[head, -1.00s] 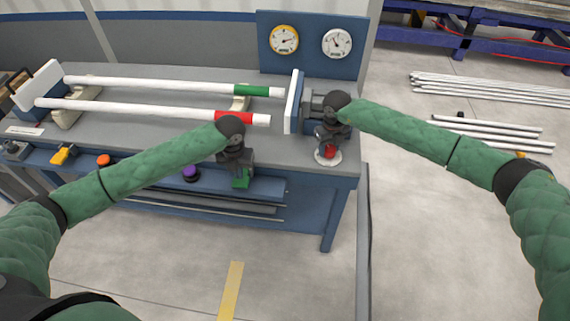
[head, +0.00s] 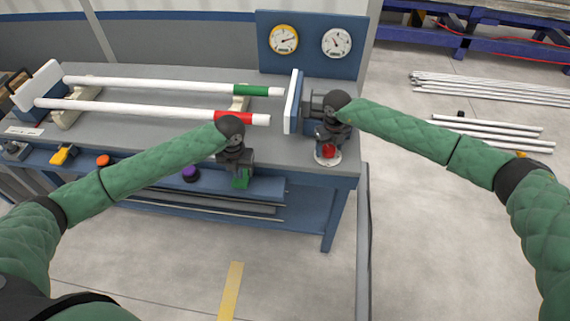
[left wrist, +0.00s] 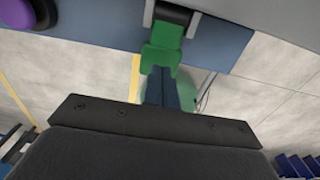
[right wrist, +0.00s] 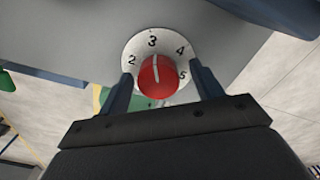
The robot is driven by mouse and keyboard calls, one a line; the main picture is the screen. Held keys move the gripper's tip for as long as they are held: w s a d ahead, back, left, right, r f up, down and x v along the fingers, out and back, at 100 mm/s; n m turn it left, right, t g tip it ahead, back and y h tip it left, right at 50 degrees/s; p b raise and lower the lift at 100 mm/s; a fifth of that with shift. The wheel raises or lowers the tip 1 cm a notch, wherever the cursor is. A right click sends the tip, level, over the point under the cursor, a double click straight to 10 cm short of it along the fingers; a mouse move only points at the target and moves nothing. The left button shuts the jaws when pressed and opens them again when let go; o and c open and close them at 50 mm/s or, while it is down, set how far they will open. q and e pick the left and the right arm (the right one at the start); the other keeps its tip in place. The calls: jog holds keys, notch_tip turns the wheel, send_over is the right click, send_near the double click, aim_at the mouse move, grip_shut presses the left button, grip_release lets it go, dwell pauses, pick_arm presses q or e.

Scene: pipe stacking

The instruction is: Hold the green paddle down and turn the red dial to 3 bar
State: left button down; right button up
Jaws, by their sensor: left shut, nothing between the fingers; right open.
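The green paddle (head: 241,182) is on the bench's front edge, and it shows in the left wrist view (left wrist: 162,52). My left gripper (left wrist: 161,80) is shut and empty, with its fingertips at the paddle; contact looks likely, but how far the paddle is pressed is unclear. The red dial (right wrist: 158,78) sits on a white numbered disc (right wrist: 133,48) at the bench's right front corner. Its white mark points at about 3. My right gripper (right wrist: 161,84) is open, its fingers on either side of the dial. In the head view the dial (head: 328,152) is partly covered by the gripper.
Two gauges, yellow-rimmed (head: 284,40) and white (head: 336,43), are on the blue back panel (head: 310,62). White pipes with green (head: 251,90) and red (head: 233,117) bands lie on the bench. A purple knob (head: 190,173), orange knob (head: 103,160) and yellow paddle (head: 62,154) line the front edge.

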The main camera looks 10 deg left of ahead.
aim_at(329, 147)
jog(key=shift+r, duration=3.45)
pick_arm(q)
notch_tip(329, 147, up, 10)
pick_arm(e)
jog(key=shift+a+f, duration=0.1)
